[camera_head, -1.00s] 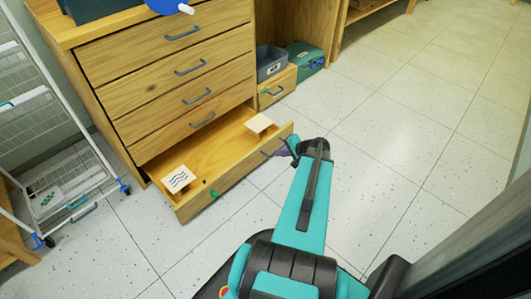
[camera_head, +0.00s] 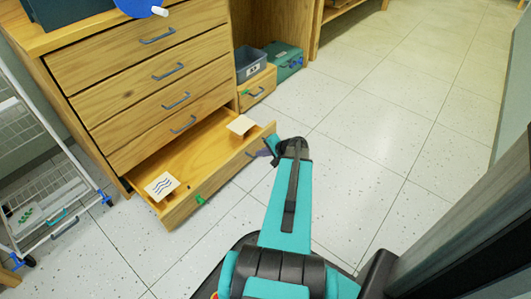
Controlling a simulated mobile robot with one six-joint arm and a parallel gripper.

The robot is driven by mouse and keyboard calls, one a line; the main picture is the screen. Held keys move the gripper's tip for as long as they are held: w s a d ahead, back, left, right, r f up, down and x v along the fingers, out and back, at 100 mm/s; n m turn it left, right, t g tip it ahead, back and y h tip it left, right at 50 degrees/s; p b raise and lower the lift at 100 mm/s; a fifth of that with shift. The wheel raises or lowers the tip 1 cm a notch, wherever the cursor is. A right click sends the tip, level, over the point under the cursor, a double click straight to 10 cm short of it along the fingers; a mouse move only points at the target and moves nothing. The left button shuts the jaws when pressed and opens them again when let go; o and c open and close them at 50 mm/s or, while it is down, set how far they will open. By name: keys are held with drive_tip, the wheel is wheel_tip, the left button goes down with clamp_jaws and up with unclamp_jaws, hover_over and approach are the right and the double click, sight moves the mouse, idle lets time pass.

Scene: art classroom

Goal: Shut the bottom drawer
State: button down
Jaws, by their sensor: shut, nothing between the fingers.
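The bottom drawer (camera_head: 215,183) of the wooden cabinet (camera_head: 98,95) is pulled well out. Two cards, one with wavy dark lines (camera_head: 161,186) and one pale (camera_head: 240,125), show at its left and right ends. A green mark (camera_head: 199,199) is on its front panel. My arm reaches from the bottom of the picture to the right end of the drawer front. My gripper (camera_head: 264,153) is small and partly hidden by my wrist. It is shut and empty, close to the drawer's handle (camera_head: 253,153); I cannot tell whether it touches.
The upper drawers are closed. A grey bin (camera_head: 253,73) sits on a small wooden drawer box (camera_head: 257,93), beside a green case (camera_head: 286,60). A white wire cart (camera_head: 45,190) stands at the left. Tiled floor (camera_head: 390,130) is open at the right; a dark panel (camera_head: 470,230) is at the lower right.

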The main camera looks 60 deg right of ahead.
sight(243, 151)
drive_tip(key=shift+w+d+f+b, duration=0.1)
drive_tip(key=shift+w+f+b, duration=0.55)
drive_tip(key=shift+w, duration=0.75)
drive_tip(key=shift+w+d+f+b, duration=0.15)
drive_tip(key=shift+w+f+b, duration=0.5)
drive_tip(key=shift+w, duration=0.7)
drive_tip(key=shift+w+d+f+b, duration=0.1)
drive_tip(key=shift+w+f+b, duration=0.55)
drive_tip(key=shift+w, duration=0.75)
